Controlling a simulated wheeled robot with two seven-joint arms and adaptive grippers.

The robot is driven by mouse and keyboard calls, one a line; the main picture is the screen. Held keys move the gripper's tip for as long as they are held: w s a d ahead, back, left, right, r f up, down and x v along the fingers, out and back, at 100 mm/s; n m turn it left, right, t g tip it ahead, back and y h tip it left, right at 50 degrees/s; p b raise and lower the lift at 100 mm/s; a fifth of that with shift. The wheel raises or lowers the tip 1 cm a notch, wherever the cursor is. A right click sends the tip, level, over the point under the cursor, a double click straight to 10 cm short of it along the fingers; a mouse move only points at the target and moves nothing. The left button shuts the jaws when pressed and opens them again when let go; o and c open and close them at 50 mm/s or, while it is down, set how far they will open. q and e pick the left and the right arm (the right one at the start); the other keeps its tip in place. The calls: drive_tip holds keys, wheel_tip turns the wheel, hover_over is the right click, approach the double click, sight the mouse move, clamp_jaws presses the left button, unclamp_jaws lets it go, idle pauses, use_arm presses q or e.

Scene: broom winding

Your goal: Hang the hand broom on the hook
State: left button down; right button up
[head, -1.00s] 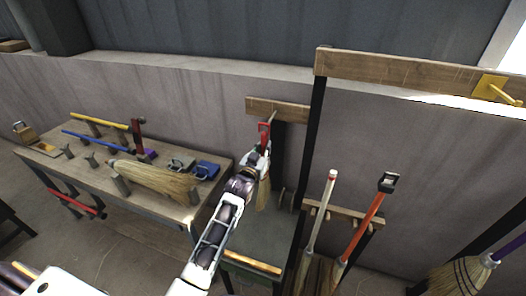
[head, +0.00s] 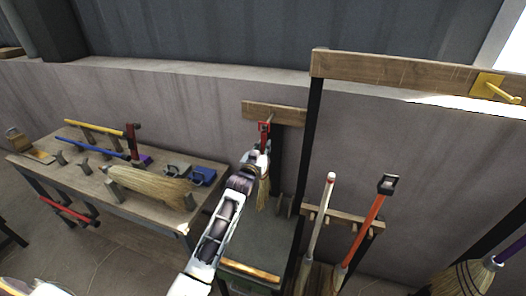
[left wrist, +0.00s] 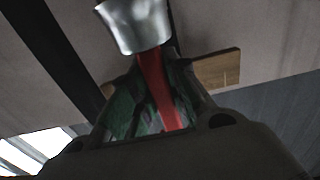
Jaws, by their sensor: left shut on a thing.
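My left gripper (head: 258,158) is shut on the red handle of the hand broom (head: 263,192), whose straw bristles hang down below the fingers. The top of the red handle stands in front of the short wooden board (head: 288,115) on the wall. The hook on that board is hardly visible behind the handle top; I cannot tell whether the handle touches it. In the left wrist view the red handle (left wrist: 154,88) runs between the fingers to a silver ferrule (left wrist: 136,24), with the board (left wrist: 218,70) behind. My right gripper is not in view.
A dark post (head: 311,145) stands right of the board. Long-handled brooms (head: 322,215) lean on a rack at right. A yellow hook (head: 492,88) is on the upper beam.

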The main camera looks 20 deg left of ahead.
use_arm(q)
drive_tip(key=shift+w+b, duration=0.7)
drive_tip(key=shift+w, duration=0.4)
drive_tip(key=shift+w+f, duration=0.45)
drive_tip(key=shift+w, duration=0.1)
drive_tip(key=shift+f, duration=0.15)
drive_tip(key=c, duration=1.3)
unclamp_jaws()
